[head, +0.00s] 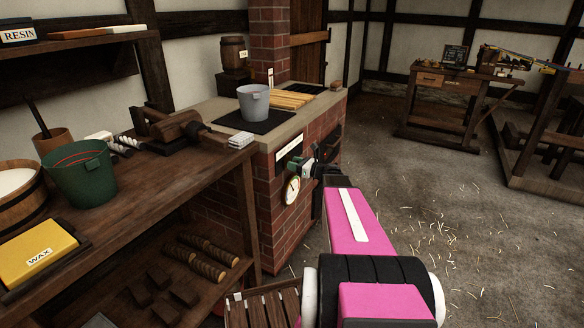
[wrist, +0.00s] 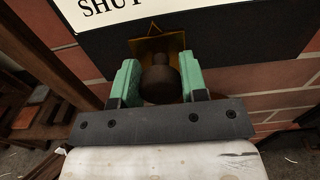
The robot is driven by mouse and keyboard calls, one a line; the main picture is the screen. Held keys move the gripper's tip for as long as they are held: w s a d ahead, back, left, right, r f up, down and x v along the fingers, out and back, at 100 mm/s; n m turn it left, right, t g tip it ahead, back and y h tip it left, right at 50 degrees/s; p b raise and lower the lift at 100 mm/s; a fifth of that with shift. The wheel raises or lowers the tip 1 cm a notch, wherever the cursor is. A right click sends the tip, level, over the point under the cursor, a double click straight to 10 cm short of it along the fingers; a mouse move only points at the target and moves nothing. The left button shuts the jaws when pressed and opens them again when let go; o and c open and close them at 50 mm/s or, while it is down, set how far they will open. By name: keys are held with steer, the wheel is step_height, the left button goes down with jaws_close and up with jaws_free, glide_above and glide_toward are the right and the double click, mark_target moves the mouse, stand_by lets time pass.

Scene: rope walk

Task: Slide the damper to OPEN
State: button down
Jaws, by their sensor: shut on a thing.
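The damper knob (wrist: 160,82) is a dark round knob on a brass plate (wrist: 158,44), set in a black panel on the brick stove. In the wrist view it sits between the green fingers of my gripper (wrist: 160,84), which is shut on it. A white label (wrist: 105,10) above the knob reads SHUT on its left part; the rest of the label is out of view. In the head view my gripper (head: 307,169) is at the front of the brick stove (head: 275,205), just above a round gauge (head: 291,190). The knob itself is hidden there.
A grey bucket (head: 253,102) stands on the stove top. The workbench (head: 150,190) at left carries a green bucket (head: 76,172) and a yellow wax box (head: 40,254). The floor (head: 455,215) to the right is open, with scattered straw.

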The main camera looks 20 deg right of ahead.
steer(key=w+d, duration=0.8)
steer(key=shift+w+d, duration=0.2)
steer(key=shift+w, duration=0.05)
steer(key=c, duration=0.7)
jaws_free()
steer(key=shift+d, duration=0.1)
steer(key=shift+s, duration=0.15)
steer(key=shift+s+d, duration=0.3)
steer(key=v, duration=0.9)
steer(key=shift+s+d, duration=0.2)
steer(key=shift+d, duration=0.1)
